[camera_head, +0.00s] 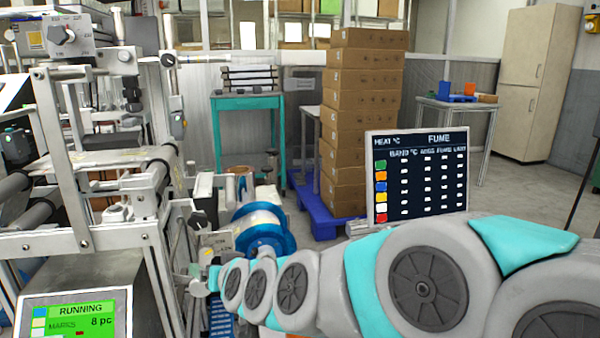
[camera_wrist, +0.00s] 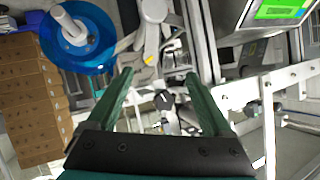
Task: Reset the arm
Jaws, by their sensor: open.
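My arm (camera_head: 430,285) is stretched out across the lower right of the head view, reaching left toward the machine. Its far end is by the machine's right side, near a blue reel (camera_head: 265,240); the fingers are hard to make out there. In the wrist view my gripper (camera_wrist: 160,85) is open, with two green fingers apart and nothing held between them. The blue reel with its white core (camera_wrist: 75,35) is left of the fingers in the wrist view. Machine parts lie beyond the fingertips.
A film machine with rollers (camera_head: 100,180) fills the left. A running screen (camera_head: 75,315) is at lower left. A heat and fume board (camera_head: 417,175) stands behind my arm. Stacked cartons (camera_head: 360,120) stand on a blue pallet (camera_head: 320,215). Floor at the right is open.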

